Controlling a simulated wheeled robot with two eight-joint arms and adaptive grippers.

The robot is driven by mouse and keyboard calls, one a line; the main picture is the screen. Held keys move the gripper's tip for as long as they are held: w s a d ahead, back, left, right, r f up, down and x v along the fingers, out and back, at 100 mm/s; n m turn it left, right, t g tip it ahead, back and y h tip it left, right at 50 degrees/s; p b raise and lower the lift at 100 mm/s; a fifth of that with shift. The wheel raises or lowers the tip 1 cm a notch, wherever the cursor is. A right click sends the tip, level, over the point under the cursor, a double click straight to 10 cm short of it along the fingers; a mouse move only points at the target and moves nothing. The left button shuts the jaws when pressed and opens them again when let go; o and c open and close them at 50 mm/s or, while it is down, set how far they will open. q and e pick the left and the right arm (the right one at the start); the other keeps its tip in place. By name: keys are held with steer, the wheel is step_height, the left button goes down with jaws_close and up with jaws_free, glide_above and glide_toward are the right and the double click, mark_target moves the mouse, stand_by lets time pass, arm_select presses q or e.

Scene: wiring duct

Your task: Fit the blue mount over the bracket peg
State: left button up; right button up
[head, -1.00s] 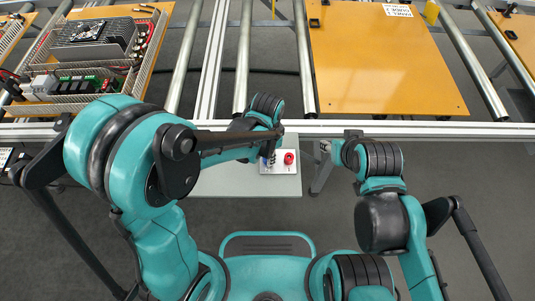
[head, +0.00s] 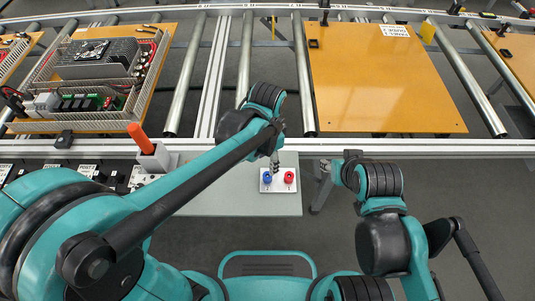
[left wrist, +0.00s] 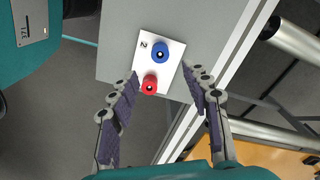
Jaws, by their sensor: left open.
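The blue mount (head: 268,178) is a small round cap on a white plate (head: 279,188), left of a red one (head: 289,177). Both also show in the left wrist view, the blue one (left wrist: 161,53) farther out and the red one (left wrist: 150,85) nearer the fingers. My left gripper (head: 275,172) hangs over the plate in the head view. Its open fingers (left wrist: 159,74) spread either side of the plate and hold nothing. My right arm's wrist is right of the plate; its fingers cannot be made out. I cannot identify the bracket peg with certainty.
The plate lies on a grey shelf (head: 225,198) below the rail frame. An orange-handled item (head: 140,138) and several black-and-white parts stand to its left. A wired panel (head: 95,60) and a bare orange board (head: 375,85) with a small black part (head: 313,43) lie on the rollers.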

arm_select(q)
step_height(320, 180, up, 3)
steer(key=shift+f, duration=0.15)
stand_by(0.5)
steer(key=s+a+r+n+t, duration=0.1)
steer(key=s+a+n+t, duration=0.1)
steer(key=a+n, duration=0.4)
steer(key=s+a+r+n+t, duration=0.2)
steer(key=a+n+t, duration=0.3)
steer(key=a, duration=0.6)
steer(key=shift+s+a+r+n, duration=0.3)
steer(key=shift+s+a+n, duration=0.1)
steer(key=shift+s+n, duration=0.15)
